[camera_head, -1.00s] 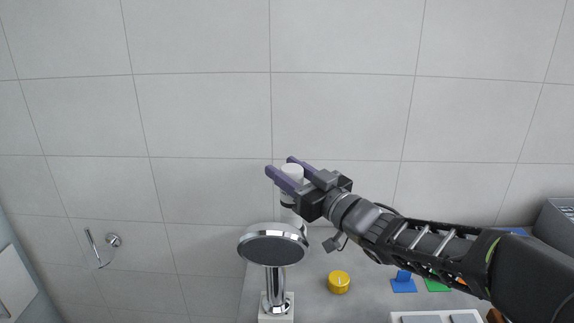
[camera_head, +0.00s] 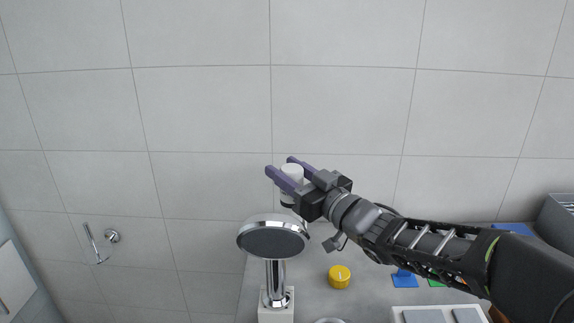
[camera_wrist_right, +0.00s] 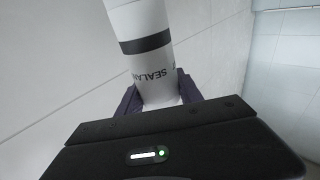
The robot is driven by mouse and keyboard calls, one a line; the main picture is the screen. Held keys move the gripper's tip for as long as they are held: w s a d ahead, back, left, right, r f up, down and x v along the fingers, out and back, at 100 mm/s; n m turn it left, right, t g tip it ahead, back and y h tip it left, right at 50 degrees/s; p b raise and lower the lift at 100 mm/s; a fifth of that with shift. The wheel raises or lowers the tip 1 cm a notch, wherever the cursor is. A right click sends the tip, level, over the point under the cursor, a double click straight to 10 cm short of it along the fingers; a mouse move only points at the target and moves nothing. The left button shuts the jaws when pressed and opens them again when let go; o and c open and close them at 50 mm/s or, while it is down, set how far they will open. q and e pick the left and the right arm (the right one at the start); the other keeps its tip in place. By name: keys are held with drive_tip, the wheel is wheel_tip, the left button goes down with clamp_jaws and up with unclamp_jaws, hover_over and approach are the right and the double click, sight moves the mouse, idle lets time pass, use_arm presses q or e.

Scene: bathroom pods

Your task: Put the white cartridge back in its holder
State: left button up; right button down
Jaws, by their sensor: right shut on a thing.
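The white cartridge (camera_head: 292,172) is between the purple fingers of my right gripper (camera_head: 284,171). The right gripper is shut on it and holds it up in front of the tiled wall, above and behind the round shower head. In the right wrist view the cartridge (camera_wrist_right: 140,45) is white with a dark band and lettering that reads "SEALAN". There its near end lies between the fingers. No cartridge holder can be made out in these views. My left gripper is not in view.
A shower head (camera_head: 273,238) on a chrome post stands below the gripper. A yellow round object (camera_head: 339,276) sits on the grey counter (camera_head: 315,290). A blue piece (camera_head: 404,281) lies further right.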

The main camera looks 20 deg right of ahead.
drive_tip(key=shift+f+b, duration=0.4)
drive_tip(key=shift+f, duration=0.1)
drive_tip(key=c, duration=0.7)
unclamp_jaws()
drive_tip(key=shift+o, duration=0.3)
drive_tip(key=shift+f, duration=0.1)
drive_tip(key=shift+o, duration=1.3)
drive_tip(key=shift+r+p, duration=2.65)
drive_tip(key=shift+r, duration=0.45)
